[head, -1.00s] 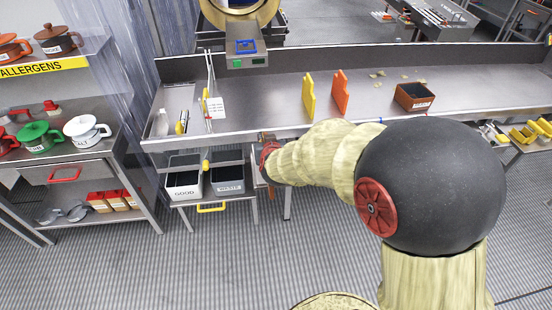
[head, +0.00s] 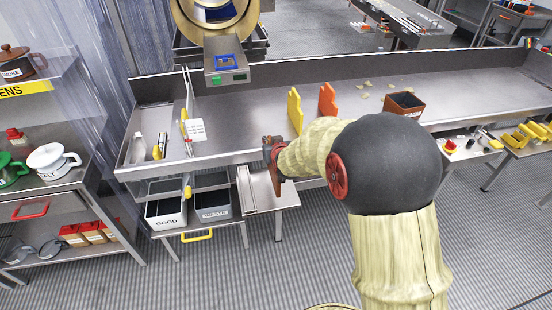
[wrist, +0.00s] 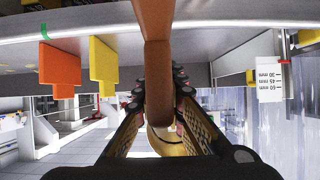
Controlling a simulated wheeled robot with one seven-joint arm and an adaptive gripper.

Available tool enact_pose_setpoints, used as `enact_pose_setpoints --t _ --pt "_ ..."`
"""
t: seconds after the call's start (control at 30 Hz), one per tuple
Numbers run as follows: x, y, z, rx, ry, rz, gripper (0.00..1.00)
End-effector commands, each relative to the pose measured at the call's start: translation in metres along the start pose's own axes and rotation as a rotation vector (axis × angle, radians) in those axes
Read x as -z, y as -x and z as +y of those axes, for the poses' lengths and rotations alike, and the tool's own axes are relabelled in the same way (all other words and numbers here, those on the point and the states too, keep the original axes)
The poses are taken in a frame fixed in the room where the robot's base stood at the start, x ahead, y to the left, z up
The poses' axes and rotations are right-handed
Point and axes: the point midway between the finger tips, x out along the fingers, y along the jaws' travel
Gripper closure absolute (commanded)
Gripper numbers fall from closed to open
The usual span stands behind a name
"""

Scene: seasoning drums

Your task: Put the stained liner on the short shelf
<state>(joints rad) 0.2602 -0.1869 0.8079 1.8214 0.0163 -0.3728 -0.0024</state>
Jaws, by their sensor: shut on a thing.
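My gripper (head: 270,150) is at the bench's front edge, left of the yellow upright plate. In the wrist view its fingers (wrist: 158,105) are shut on a plain brown-orange piece (wrist: 155,45), which runs up out of the picture. I cannot tell from its visible face whether it is the stained liner; no stain shows. No label shows which surface is the short shelf. A low metal surface (head: 258,198) lies below the bench, beside the bins and just below my gripper.
GOOD (head: 166,212) and WASTE (head: 213,206) bins stand left of the low surface. The bench (head: 340,92) carries a yellow plate (head: 295,110), an orange plate (head: 327,98) and a brown box (head: 404,106). A pot rack (head: 40,205) stands at the left. The floor in front is clear.

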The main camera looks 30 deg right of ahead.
Motion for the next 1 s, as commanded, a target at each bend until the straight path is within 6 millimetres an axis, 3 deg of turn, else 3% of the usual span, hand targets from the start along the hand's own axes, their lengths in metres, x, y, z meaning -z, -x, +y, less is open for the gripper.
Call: enact_pose_setpoints --t 0.13,0.43,0.6,1.0 --pt "-0.017 -0.022 0.016 -0.001 -0.001 -0.001 1.0" --pt "-0.026 -0.037 0.027 -0.001 -0.001 0.001 1.0" --pt "-0.049 -0.051 0.029 0.001 0.0 -0.002 1.0" --pt "-0.056 -0.055 0.029 0.001 0.0 0.001 1.0"
